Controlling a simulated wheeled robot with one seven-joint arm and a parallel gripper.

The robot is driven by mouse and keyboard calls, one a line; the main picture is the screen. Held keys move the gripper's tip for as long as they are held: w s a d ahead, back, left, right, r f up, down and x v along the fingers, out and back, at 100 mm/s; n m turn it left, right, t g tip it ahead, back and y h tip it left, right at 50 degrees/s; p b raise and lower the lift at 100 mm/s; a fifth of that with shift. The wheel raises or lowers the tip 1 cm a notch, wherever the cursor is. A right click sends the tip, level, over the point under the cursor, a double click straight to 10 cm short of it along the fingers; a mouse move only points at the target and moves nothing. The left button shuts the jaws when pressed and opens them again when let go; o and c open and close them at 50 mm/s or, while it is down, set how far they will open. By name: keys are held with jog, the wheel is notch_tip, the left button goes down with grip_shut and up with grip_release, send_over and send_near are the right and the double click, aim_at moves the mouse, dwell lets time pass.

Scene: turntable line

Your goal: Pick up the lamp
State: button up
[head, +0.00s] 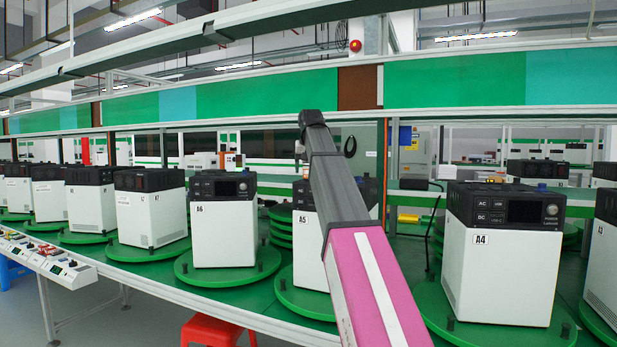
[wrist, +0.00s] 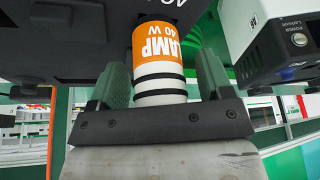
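The lamp (wrist: 159,50) shows in the wrist view as an upright cylinder with an orange band lettered "LAMP 40 W" and a white lower part with black rings. Its top meets a dark overhead part, and its lower end is hidden by my gripper's body. My gripper (wrist: 160,85) has one finger on each side of the lamp. A narrow gap shows between the lamp and the right finger; the left finger is very close to it, and contact there is unclear. In the head view I cannot make out the lamp or the gripper's fingers.
White units with black tops, such as A4 (head: 490,275) and A6 (head: 224,235), stand on green round plates along the green line. My arm crosses in front of A5 (head: 307,250). A white unit (wrist: 285,40) is close on the right in the wrist view.

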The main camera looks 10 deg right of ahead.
jog(key=c, duration=1)
jog(key=shift+r, duration=0.1)
jog(key=shift+c, duration=0.2)
